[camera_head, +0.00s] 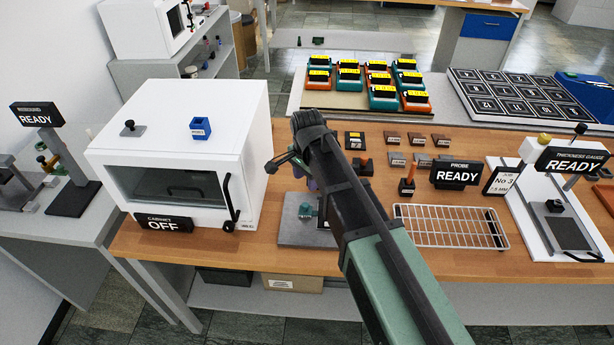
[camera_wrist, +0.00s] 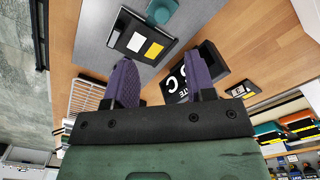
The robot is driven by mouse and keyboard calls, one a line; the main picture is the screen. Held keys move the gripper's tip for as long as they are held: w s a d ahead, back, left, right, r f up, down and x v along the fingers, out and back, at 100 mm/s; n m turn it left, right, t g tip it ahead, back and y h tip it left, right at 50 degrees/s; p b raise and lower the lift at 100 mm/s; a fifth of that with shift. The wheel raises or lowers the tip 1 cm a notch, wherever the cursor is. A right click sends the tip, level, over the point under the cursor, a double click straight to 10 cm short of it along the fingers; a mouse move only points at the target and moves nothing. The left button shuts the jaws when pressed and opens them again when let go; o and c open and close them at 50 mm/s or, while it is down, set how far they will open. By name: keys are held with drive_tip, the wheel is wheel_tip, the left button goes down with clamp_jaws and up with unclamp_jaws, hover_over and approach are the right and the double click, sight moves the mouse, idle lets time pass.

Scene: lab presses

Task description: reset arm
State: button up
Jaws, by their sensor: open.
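My gripper's two purple fingers stand apart in the wrist view (camera_wrist: 161,82), with nothing between them. In the head view my arm reaches over the middle of the wooden bench (camera_head: 265,262), and its forearm hides most of the gripper. A grey plate (camera_head: 291,233) lies on the bench below and left of the gripper. A teal knob (camera_head: 305,210) is on that plate. In the wrist view a black block with white and yellow labels (camera_wrist: 136,40) is at the plate's edge, and a black sign with white letters (camera_wrist: 175,84) is partly behind the right finger.
A white cabinet (camera_head: 180,110) marked OFF stands left of my arm. A wire rack (camera_head: 440,226), the probe sign (camera_head: 457,173) and the thickness gauge (camera_head: 555,215) are to the right. Orange and teal boxes (camera_head: 383,98) fill a tray behind. Open bench lies in front.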

idle(0.7)
drive_tip(key=s+d+n, duration=0.9)
drive_tip(key=s+d, duration=0.5)
drive_tip(key=d, duration=0.4)
drive_tip(key=shift+s+d+n, duration=0.3)
drive_tip(key=shift+s+d, duration=0.1)
